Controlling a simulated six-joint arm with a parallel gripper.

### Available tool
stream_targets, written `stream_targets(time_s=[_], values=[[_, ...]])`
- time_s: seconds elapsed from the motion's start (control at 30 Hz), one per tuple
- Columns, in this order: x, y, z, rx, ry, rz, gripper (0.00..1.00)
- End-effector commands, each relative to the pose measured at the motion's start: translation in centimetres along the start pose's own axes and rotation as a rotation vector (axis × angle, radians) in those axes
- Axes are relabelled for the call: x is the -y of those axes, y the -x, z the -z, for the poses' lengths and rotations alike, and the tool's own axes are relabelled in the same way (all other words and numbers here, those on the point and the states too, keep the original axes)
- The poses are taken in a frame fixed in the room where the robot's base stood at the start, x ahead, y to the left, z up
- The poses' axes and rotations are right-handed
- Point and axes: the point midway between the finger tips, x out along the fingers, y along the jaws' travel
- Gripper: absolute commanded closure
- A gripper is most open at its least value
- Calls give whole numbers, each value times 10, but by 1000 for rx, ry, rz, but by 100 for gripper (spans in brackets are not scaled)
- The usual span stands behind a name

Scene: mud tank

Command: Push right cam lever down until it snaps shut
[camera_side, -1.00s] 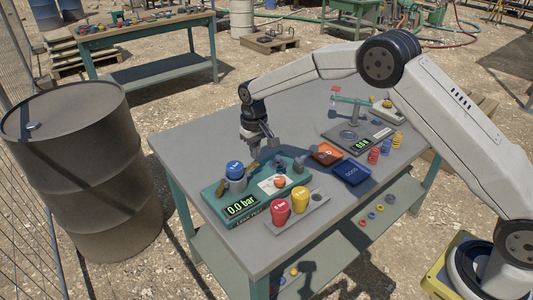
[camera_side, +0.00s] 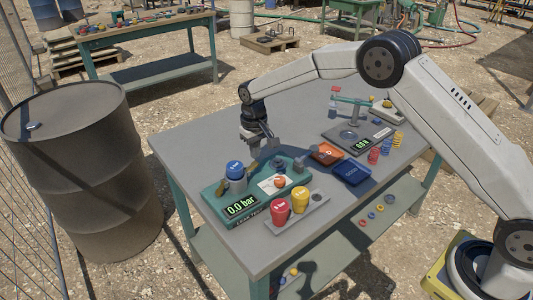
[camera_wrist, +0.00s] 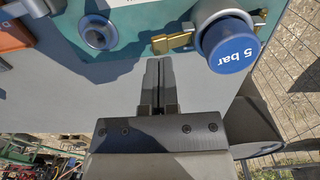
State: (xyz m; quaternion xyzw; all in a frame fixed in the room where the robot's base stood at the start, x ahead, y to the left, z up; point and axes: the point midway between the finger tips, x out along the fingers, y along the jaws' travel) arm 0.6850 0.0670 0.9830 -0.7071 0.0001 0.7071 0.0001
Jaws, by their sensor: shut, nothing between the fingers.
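A blue cap marked "5 bar" (camera_side: 236,170) sits on the left of the teal leak tester (camera_side: 232,208). It also shows in the wrist view (camera_wrist: 229,46). The right brass cam lever (camera_side: 253,167) sticks out from the cap's right side, tilted upward in the side view. In the wrist view this lever (camera_wrist: 172,42) points left from the cap. The left brass lever (camera_side: 221,187) is beside the cap's other side. My gripper (camera_side: 273,143) is shut and empty, above and beyond the right lever. In the wrist view its fingertips (camera_wrist: 160,62) appear just below the lever, apparently apart from it.
The tester's display (camera_side: 241,206) reads 0.0 bar. A red cap (camera_side: 280,209) and a yellow cap (camera_side: 300,197) stand on a grey plate in front. Orange (camera_side: 326,153) and blue (camera_side: 351,172) trays lie to the right. The table's left back area is clear.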

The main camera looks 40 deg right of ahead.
Motion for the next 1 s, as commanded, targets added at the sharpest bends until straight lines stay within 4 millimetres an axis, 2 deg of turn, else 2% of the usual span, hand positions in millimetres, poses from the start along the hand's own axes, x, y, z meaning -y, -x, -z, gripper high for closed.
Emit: stream_targets(time_s=[1.0], values=[[0,-8,0,1,0,0,100]])
